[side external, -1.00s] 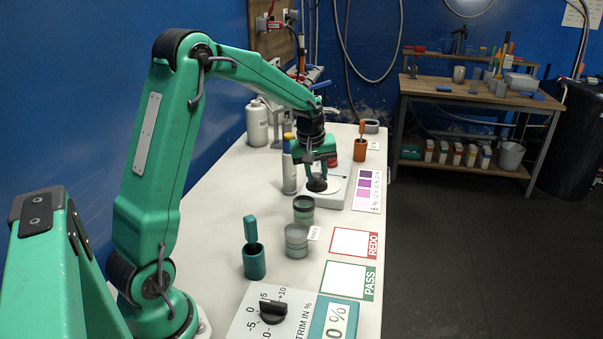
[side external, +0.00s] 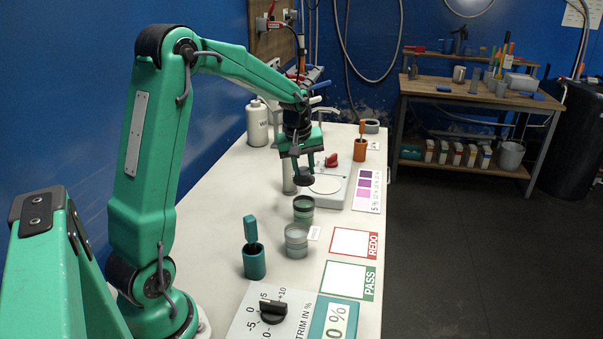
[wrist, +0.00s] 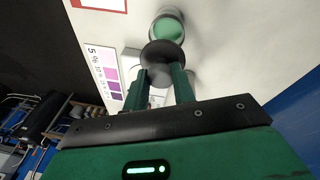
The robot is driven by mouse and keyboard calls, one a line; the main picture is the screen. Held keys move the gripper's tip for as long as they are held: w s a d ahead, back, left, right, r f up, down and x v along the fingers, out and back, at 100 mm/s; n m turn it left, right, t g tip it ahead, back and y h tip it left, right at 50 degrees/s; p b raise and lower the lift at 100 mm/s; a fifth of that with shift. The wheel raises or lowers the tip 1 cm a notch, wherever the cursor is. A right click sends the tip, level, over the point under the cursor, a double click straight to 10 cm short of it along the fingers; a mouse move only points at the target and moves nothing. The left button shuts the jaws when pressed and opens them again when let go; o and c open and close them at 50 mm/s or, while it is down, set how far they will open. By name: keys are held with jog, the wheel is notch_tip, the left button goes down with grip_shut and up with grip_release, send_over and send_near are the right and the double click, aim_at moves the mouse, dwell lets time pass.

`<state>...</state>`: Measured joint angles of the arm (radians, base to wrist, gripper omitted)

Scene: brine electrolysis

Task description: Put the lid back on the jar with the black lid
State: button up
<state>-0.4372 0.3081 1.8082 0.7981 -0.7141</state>
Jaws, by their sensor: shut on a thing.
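My gripper (side external: 304,170) is shut on a black lid (side external: 305,180), a dark round disc at the fingertips. In the wrist view the lid (wrist: 161,54) sits between the ends of my two fingers (wrist: 163,72). The lid is in the air, apart from the jars. An open jar (side external: 303,214) with dark green contents stands on the bench, below the lid in the side view. In the wrist view an open jar (wrist: 168,27) with green contents shows just beyond the lid, which covers part of its edge. A second, greyish jar (side external: 297,243) stands nearer the camera.
A white device with a round plate (side external: 325,185) stands just behind the jars. A teal holder (side external: 254,262) with an upright handle is at the near left. PASS (side external: 345,280) and REDO (side external: 352,242) cards lie at right. A bottle (side external: 289,180) is partly hidden behind my gripper.

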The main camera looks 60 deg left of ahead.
aim_at(303, 180)
jog(key=shift+s+d+x, duration=0.1)
jog(key=shift+s+x, duration=0.1)
jog(key=shift+x, duration=0.8)
jog(key=shift+s+d+x, duration=0.1)
jog(key=shift+s+x, duration=0.1)
jog(key=shift+x, duration=0.8)
jog(key=shift+s+d+x, duration=0.1)
jog(key=shift+s+x, duration=0.1)
jog(key=shift+x, duration=0.75)
jog(key=shift+f, duration=0.35)
dwell(0.4)
jog(key=o, duration=1.5)
jog(key=shift+r, duration=0.15)
jog(key=shift+w+a+v, duration=0.1)
jog(key=shift+w+v, duration=0.15)
jog(key=shift+v, duration=0.85)
jog(key=shift+w+a+v, duration=0.1)
jog(key=shift+w+v, duration=0.1)
jog(key=shift+v, duration=0.9)
jog(key=shift+w+a+v, duration=0.1)
jog(key=shift+w+v, duration=0.15)
jog(key=shift+v, duration=0.9)
jog(key=shift+r, duration=0.15)
